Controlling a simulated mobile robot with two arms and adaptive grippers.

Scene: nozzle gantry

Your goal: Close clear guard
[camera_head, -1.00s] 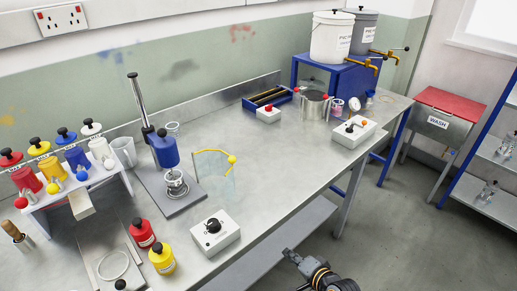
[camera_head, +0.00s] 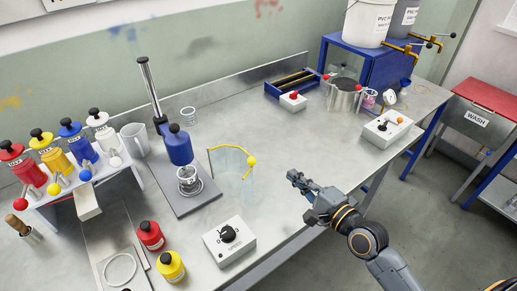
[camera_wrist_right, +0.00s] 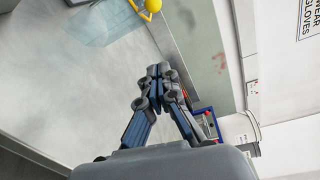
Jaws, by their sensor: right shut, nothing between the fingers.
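The clear guard (camera_head: 230,174) is a see-through curved panel with a yellow top edge and a yellow ball knob (camera_head: 251,161). It stands open to the right of the mixer (camera_head: 179,146), a blue motor head on a post over a metal cup (camera_head: 189,179). My right gripper (camera_head: 293,176) is shut and empty, over the bench to the right of the guard and apart from it. In the right wrist view, the knob (camera_wrist_right: 153,5) and the bluish panel (camera_wrist_right: 105,22) show at the top, beyond the shut fingertips (camera_wrist_right: 158,72). My left gripper is not in view.
A white box with a black dial (camera_head: 229,240) stands in front of the guard. Red and yellow bottles (camera_head: 151,236) stand front left. A steel pot (camera_head: 344,95) and another control box (camera_head: 387,128) are at right. The bench behind the guard is clear.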

